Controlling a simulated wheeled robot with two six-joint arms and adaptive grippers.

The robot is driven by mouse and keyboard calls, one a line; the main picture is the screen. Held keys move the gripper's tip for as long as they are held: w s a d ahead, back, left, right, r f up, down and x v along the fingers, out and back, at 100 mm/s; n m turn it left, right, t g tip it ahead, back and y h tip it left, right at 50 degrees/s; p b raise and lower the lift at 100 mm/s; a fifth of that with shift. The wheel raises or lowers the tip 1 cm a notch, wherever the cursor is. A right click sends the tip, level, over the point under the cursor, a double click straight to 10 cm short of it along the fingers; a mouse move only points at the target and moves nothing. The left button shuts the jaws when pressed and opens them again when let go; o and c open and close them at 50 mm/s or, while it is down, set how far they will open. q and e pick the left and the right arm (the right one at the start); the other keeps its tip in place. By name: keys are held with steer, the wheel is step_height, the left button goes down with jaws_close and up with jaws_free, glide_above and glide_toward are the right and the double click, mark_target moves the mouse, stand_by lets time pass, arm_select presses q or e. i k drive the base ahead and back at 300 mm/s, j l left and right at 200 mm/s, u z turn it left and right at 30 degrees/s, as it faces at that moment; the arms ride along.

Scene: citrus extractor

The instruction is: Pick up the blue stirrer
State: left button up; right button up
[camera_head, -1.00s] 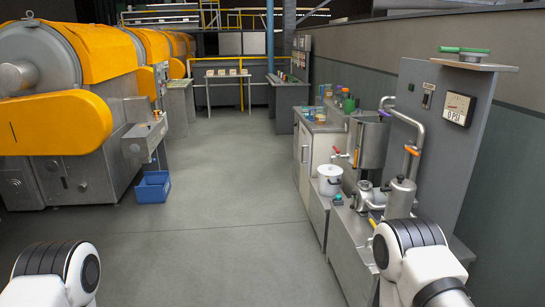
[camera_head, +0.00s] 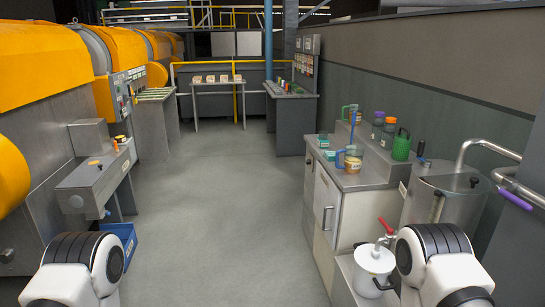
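A slim blue upright item (camera_head: 352,119), which looks like the blue stirrer, stands on the grey counter (camera_head: 376,171) at the right; it is too small to tell its exact shape or what holds it. In front of it stands a clear jug (camera_head: 353,159) with a blue handle and amber contents. Only white and black links of my two arms show at the lower left and lower right, well short of the counter. Neither gripper is in view.
Green and purple-capped containers (camera_head: 401,145) line the counter's wall side. A blue bin (camera_head: 124,238) lies left. The middle floor is clear.

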mark_target(352, 135)
steer(key=i+j+z, duration=0.1)
steer(key=i+z, duration=0.2)
steer(key=i, duration=0.2)
steer(key=i+j+z, duration=0.35)
steer(key=i, duration=0.15)
steer(key=i+j+z, duration=0.3)
steer(key=i, duration=0.2)
